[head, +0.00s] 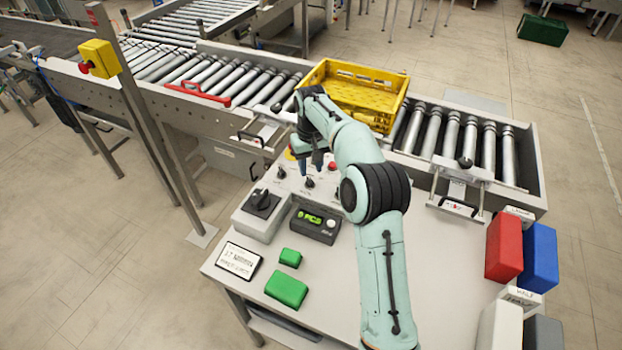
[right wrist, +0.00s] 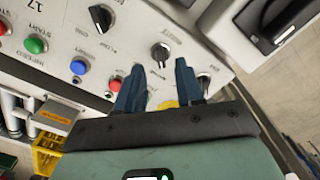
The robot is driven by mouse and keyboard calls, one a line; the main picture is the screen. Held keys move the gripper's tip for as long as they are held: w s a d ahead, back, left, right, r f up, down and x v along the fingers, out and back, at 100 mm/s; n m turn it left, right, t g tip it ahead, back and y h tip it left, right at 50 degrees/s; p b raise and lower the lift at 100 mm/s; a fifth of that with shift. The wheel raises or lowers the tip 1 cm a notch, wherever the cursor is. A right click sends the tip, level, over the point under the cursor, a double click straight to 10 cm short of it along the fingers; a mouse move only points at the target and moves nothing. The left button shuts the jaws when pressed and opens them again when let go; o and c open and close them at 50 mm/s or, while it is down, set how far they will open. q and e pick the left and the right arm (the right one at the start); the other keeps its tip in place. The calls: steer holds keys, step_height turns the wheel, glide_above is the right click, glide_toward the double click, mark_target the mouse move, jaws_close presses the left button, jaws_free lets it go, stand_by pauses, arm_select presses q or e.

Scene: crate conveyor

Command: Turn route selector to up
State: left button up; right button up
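A light control panel (head: 290,180) on the workbench carries several small black selector knobs and coloured buttons. One black knob (head: 310,183) sits just below my right gripper (head: 310,165) in the head view. In the right wrist view this knob (right wrist: 160,54) stands just ahead of the gap between the two blue fingertips (right wrist: 159,72). The right gripper is open, with nothing between its fingers. Other black knobs (right wrist: 100,18) and (right wrist: 203,82) lie on either side. The labels are too small or blurred to tell which is the route selector. My left gripper is not in view.
A yellow crate (head: 350,88) rests on the roller conveyor behind. Green blocks (head: 287,290) lie on the bench front; red (head: 504,248) and blue bins stand right.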

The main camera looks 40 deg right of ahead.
mark_target(311, 182)
steer(key=f, duration=0.4)
steer(key=shift+s+f+b, duration=0.25)
steer(key=shift+s+b, duration=0.05)
steer(key=shift+s, duration=0.05)
steer(key=shift+w+f, duration=0.2)
steer(key=shift+f, duration=0.3)
jaws_close()
